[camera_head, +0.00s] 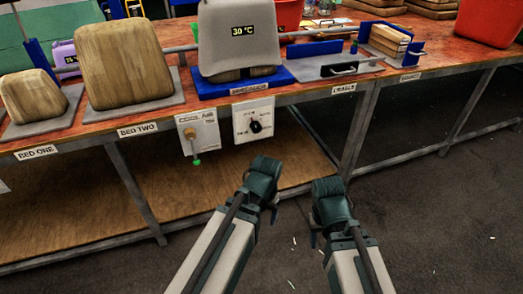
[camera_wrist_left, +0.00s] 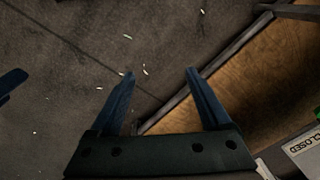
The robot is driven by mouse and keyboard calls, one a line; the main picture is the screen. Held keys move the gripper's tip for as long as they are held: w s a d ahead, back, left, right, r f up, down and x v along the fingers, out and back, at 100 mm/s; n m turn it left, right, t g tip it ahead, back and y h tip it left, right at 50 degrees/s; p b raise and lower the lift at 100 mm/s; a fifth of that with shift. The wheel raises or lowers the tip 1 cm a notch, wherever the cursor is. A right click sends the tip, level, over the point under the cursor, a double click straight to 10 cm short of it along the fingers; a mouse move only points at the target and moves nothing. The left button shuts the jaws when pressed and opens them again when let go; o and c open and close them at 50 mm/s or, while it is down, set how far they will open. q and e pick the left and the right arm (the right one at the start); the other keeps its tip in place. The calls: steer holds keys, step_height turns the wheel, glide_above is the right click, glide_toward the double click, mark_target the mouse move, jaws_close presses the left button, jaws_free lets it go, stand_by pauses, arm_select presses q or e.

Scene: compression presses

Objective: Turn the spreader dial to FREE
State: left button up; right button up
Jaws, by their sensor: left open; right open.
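The spreader dial (camera_head: 256,126) is a small black knob on a white panel (camera_head: 243,115) hung on the bench's front edge, under the grey press marked 30 °C. Its pointer and the small lettering are too small to read for certain. My left gripper (camera_head: 266,175) is below the panel, apart from it. In the left wrist view my left gripper (camera_wrist_left: 160,75) is open and empty, over the floor and the lower shelf. My right gripper (camera_head: 325,190) is to the right of it, open and clear of the bench. The dial is not visible in the left wrist view.
Wooden blocks, the grey press (camera_head: 238,38) and a red bin (camera_head: 488,20) stand on the bench.

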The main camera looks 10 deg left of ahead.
arm_select(q)
steer(key=w+a+f+m+t+y+b, duration=0.1)
steer(key=w+a+f+b, duration=0.15)
steer(key=f+b, duration=0.3)
steer(key=w+a+f+m+y+b, duration=0.1)
steer(key=a+f+b, duration=0.25)
steer(key=f, duration=0.25)
steer(key=m+t+y+b, duration=0.55)
steer(key=m+t, duration=0.75)
steer(key=m, duration=1.2)
glide_toward(257, 130)
steer(key=shift+y, duration=0.85)
steer(key=x, duration=0.2)
steer(key=p+x, duration=0.1)
steer(key=x, duration=0.2)
steer(key=p+x, duration=0.1)
steer(key=x, duration=0.2)
steer(key=shift+w+d+f, duration=0.3)
steer(key=shift+f, duration=0.1)
arm_select(e)
step_height(257, 130, down, 15)
arm_select(q)
steer(key=shift+c, duration=0.2)
arm_select(e)
steer(key=shift+f, duration=0.1)
arm_select(q)
jaws_close()
